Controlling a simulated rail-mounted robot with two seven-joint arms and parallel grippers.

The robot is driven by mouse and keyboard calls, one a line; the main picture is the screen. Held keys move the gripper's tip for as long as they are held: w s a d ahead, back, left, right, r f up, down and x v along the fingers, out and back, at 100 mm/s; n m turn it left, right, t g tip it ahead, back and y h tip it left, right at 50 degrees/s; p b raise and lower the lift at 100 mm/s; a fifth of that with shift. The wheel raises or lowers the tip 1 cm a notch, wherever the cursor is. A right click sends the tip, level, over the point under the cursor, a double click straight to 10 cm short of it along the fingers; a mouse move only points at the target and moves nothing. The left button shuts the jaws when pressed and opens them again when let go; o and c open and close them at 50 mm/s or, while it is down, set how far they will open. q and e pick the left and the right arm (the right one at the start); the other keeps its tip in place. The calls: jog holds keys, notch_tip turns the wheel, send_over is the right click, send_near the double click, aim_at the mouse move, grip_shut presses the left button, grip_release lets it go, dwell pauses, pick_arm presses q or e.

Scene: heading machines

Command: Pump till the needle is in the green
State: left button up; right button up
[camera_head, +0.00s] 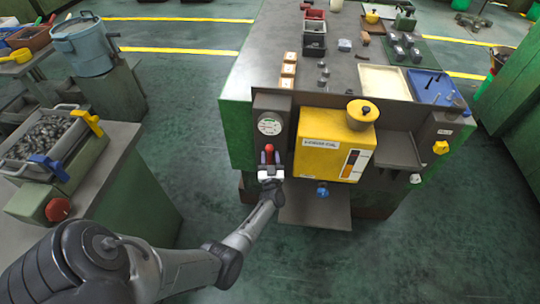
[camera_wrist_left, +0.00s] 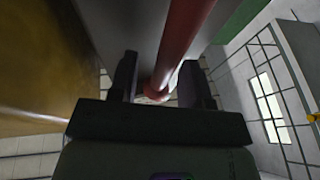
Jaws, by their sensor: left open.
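The pressure gauge (camera_head: 270,124) is a white round dial on a grey panel at the bench's front in the head view. Its needle and green zone are too small to read. Below it is the red-topped pump lever (camera_head: 269,148). My left gripper (camera_head: 270,166) is at this lever, just below its red end. In the left wrist view the red lever (camera_wrist_left: 182,45) passes between the two dark fingers of my open left gripper (camera_wrist_left: 160,78). I cannot tell whether a finger touches it. My right gripper is not in view.
A yellow machine (camera_head: 325,150) with a brass-coloured cup stands just right of the lever, close to my left gripper. A grey shelf (camera_head: 315,212) juts out below. A bench with a bin of metal parts (camera_head: 45,140) is at left. Green floor (camera_head: 185,115) is clear between.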

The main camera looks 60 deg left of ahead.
pick_arm(q)
jog(key=p+v, duration=0.1)
jog(key=v, duration=1.2)
